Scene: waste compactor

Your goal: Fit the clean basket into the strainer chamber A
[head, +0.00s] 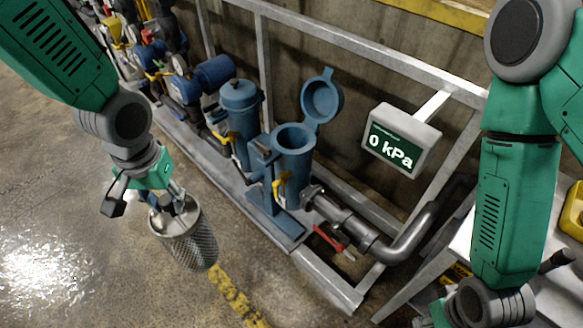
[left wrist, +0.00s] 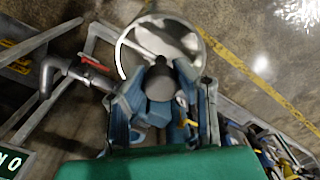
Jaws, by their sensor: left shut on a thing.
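My left gripper (head: 172,200) is shut on the top of the clean basket (head: 192,240), a grey perforated metal cylinder. The basket hangs in the air, slightly tilted, over the floor left of the blue chambers. In the left wrist view, the basket's round rim (left wrist: 203,48) shows beyond the fingers (left wrist: 160,85). The open blue chamber (head: 293,160) stands upright with its round lid (head: 322,97) swung up behind it. No letter is readable on it. My right gripper is mostly cut off at the bottom right of the head view, so its jaws cannot be judged.
A second blue chamber (head: 238,110) with its lid closed stands behind left. A pressure display (head: 400,138) reads 0 kPa. A grey pipe (head: 350,225) runs right from the open chamber, near a red-handled item (head: 328,237). A metal frame rail (head: 310,280) borders the skid.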

